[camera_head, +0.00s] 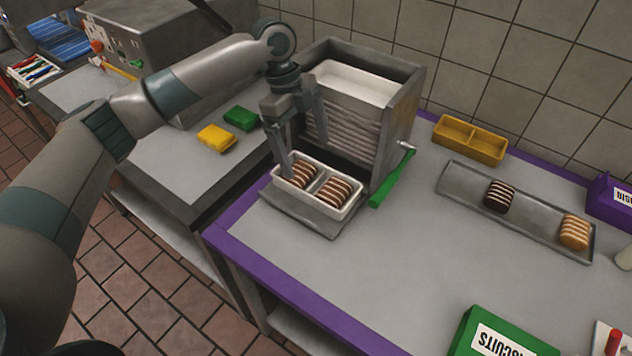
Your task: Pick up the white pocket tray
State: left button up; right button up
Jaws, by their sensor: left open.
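The white pocket tray (323,203) sits on a grey plate at the front of the tray dispenser. Its two pockets each hold a striped brown-and-cream sandwich stack, one on the left (298,174) and one on the right (333,191). My left gripper (304,158) is open and points down at the tray's left end. One finger comes down by the tray's left corner and the other is behind, near the dispenser front. I cannot tell whether either finger touches the tray. My right gripper is not in view.
The dispenser (405,105) with stacked white trays and a green crank handle (393,180) stands close behind. A green biscuits box (497,335) is in front. The middle worktop is clear.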

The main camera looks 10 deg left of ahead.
aim_at(316, 180)
pick_arm(q)
jog(key=shift+x, duration=1.05)
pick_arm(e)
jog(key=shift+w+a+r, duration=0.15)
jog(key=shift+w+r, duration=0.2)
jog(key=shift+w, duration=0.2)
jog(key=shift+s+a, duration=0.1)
pick_arm(q)
jog(key=shift+s+d+f+p, duration=0.1)
jog(key=shift+d+f+p, duration=0.1)
jog(key=shift+f+p, duration=0.35)
jog(key=p+x, duration=0.1)
jog(key=x, duration=0.2)
jog(key=shift+d+r+p, duration=0.1)
jog(key=shift+p, duration=0.25)
jog(key=shift+d+f, duration=0.1)
jog(key=shift+f, duration=0.5)
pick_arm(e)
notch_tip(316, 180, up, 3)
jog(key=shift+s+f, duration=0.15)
pick_arm(q)
jog(key=c, duration=1.1)
